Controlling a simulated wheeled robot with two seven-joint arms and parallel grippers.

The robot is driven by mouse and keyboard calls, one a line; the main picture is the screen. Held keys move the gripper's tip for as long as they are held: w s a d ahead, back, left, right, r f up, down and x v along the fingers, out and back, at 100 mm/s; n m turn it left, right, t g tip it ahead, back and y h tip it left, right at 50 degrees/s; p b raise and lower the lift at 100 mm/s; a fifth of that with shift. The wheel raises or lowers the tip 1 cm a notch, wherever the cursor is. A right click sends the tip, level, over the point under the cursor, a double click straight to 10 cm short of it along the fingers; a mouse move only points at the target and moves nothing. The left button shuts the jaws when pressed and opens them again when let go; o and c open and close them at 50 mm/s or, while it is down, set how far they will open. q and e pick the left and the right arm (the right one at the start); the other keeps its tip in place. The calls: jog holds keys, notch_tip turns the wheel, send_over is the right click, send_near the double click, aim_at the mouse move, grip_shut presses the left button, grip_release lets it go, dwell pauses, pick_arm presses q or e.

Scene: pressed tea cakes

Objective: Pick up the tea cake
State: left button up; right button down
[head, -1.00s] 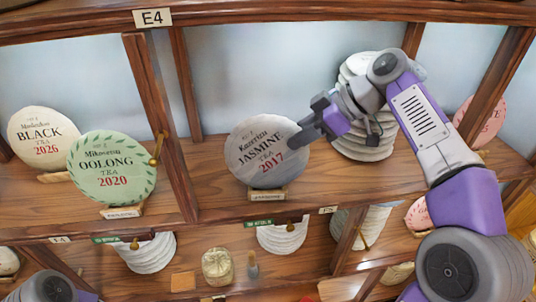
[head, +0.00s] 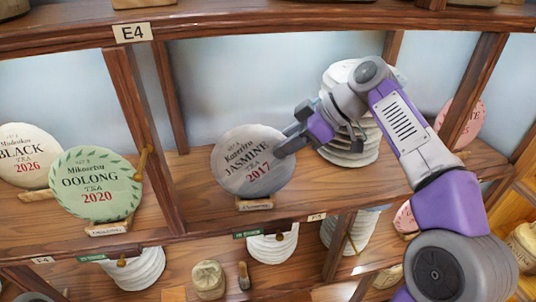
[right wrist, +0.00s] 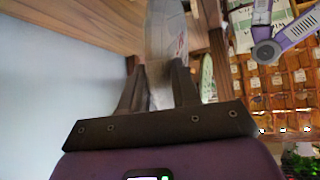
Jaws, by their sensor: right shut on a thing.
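The grey round tea cake marked "JASMINE TEA 2017" (head: 250,172) stands upright, leaning slightly, at its small wooden stand (head: 254,204) on the middle shelf. My right gripper (head: 284,146) is shut on the cake's right edge. In the right wrist view the cake (right wrist: 166,35) shows edge-on between the two fingers of the gripper (right wrist: 158,78). The cake's lower edge meets the stand in the picture; I cannot tell a gap there. My left gripper is not in view.
A green "OOLONG" cake (head: 95,188) and a white "BLACK" cake (head: 25,155) stand to the left, beyond a wooden post (head: 145,135). A stack of pale cakes (head: 352,150) is behind my right arm. A pink cake (head: 462,125) stands right. The shelf above has an E4 label (head: 132,32).

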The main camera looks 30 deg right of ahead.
aim_at(278, 133)
jog(key=shift+d, duration=0.1)
jog(key=shift+w+r, duration=0.2)
jog(key=shift+r, duration=0.65)
notch_tip(278, 133, up, 2)
jog(key=shift+s+r+p, duration=0.1)
jog(key=shift+p, duration=0.2)
jog(key=s+d, duration=1)
jog(key=d, duration=0.4)
jog(key=shift+s+d+f, duration=0.2)
jog(key=shift+s+d, duration=0.05)
jog(key=shift+d, duration=0.05)
